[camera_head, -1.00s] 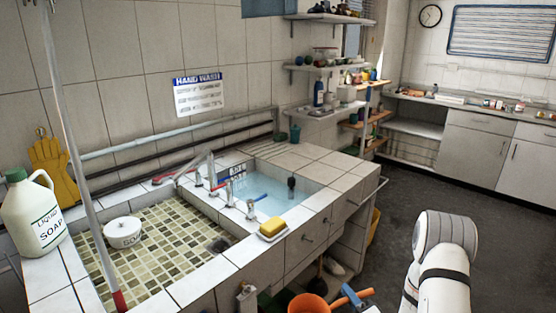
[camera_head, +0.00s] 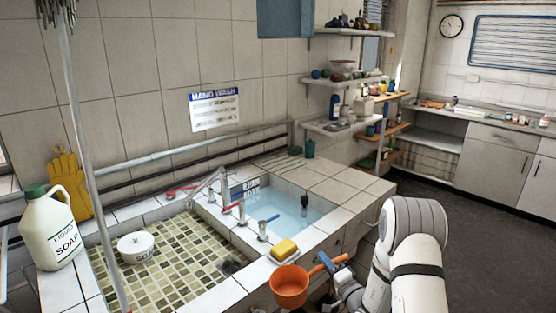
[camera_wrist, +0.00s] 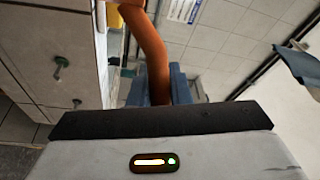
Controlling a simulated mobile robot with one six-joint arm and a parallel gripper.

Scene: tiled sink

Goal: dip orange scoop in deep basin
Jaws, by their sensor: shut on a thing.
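The orange scoop (camera_head: 289,287) is a round cup with a short handle, in front of the sink's near tiled side in the head view. My gripper (camera_head: 335,262) has blue fingers and is shut on the scoop's handle. In the wrist view the orange handle (camera_wrist: 152,62) rises between the blue fingers (camera_wrist: 163,88); the cup is out of sight there. The deep basin (camera_head: 290,207) is the water-filled one at the back right of the sink, beyond the scoop. The scoop is outside it and the cup looks empty.
A yellow sponge (camera_head: 284,250) lies on the near rim, close to the scoop. Taps (camera_head: 262,230) stand between the basins. A soap jug (camera_head: 49,228) and a pole (camera_head: 85,150) stand at left.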

